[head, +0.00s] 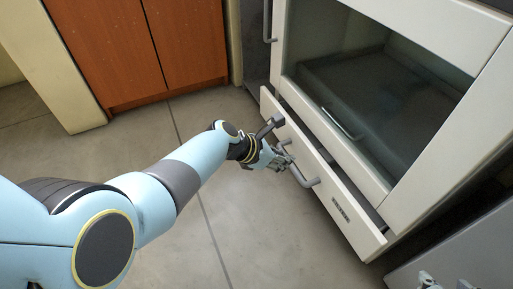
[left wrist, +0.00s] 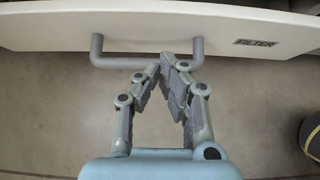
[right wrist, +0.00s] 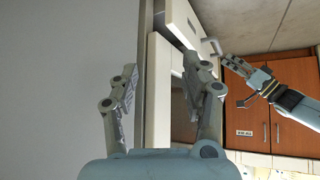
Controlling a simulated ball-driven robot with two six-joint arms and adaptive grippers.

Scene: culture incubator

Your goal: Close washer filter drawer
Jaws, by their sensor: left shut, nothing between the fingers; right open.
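The washer's filter drawer (head: 340,198) is a low white drawer under the glass-fronted cabinet, pulled part way out with a dark gap behind its front. Its front, labelled FILTER, also shows in the left wrist view (left wrist: 220,32). A grey bar handle (left wrist: 135,61) is fixed to it. My left gripper (head: 287,162) is at the handle, fingers shut with nothing between them; in the left wrist view its fingertips (left wrist: 168,60) overlap the handle bar. I cannot tell whether they touch it. My right gripper (right wrist: 165,82) is open and empty, beside a white panel.
The white washer (head: 440,35) has a large glass window (head: 370,80). Orange-brown cabinet doors (head: 150,45) stand at the back left. Grey tiled floor (head: 255,225) lies clear in front of the drawer. A grey panel (head: 465,255) is at the lower right.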

